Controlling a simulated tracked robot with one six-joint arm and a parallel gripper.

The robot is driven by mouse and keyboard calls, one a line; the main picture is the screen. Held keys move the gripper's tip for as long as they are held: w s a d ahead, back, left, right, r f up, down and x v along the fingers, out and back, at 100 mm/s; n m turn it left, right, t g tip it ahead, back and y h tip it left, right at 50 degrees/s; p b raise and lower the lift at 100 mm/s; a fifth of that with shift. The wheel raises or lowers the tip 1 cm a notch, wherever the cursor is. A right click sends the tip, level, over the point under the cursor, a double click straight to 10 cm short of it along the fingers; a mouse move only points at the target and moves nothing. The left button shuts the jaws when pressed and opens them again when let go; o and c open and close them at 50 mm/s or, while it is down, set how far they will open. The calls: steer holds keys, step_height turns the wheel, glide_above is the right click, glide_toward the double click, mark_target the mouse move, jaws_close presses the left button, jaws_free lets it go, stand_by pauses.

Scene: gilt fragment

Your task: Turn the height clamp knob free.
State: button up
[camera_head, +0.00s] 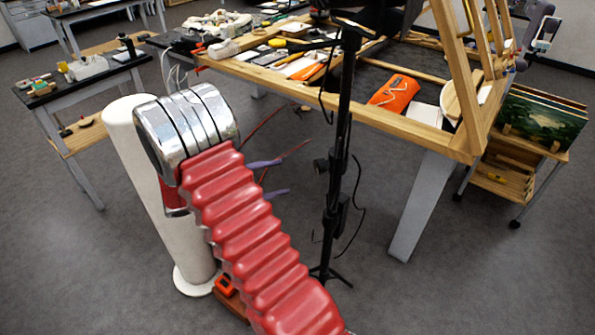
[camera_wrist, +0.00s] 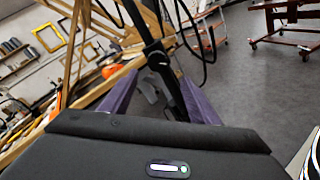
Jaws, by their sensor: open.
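A black upright stand (camera_head: 345,120) rises in front of the workbench. In the wrist view my gripper (camera_wrist: 158,92) is open and empty, with the black stand (camera_wrist: 168,85) running between and beyond the fingers. A dark clamp (camera_wrist: 156,56) shows on the pole there. The fingers appear clear of the knob; exact depth is hard to tell.
A wooden workbench (camera_head: 420,132) with tools and an orange case (camera_head: 395,93) stands behind the stand. A wooden easel frame (camera_head: 455,70) rises at right, beside a cart with paintings (camera_head: 540,118). Black cables hang by the pole. Grey floor (camera_head: 500,280) is open at right.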

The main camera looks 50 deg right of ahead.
steer(key=s+a+r+m+t+y, duration=0.2)
steer(key=s+a+r+t+y, duration=0.2)
steer(key=a, duration=0.5)
steer(key=s+a+r+m+t+y, duration=0.2)
steer(key=s+a+r+t+y, duration=0.2)
steer(key=a, duration=0.5)
steer(key=s+a+r+m+t+y, duration=0.1)
steer(key=s+a+r+t+y, duration=0.3)
steer(key=a+y, duration=0.3)
steer(key=s+a+t, duration=0.1)
steer(key=a, duration=0.2)
steer(key=shift+s+r+m+y, duration=0.2)
steer(key=shift+r+m+y, duration=0.1)
steer(key=shift+m, duration=0.1)
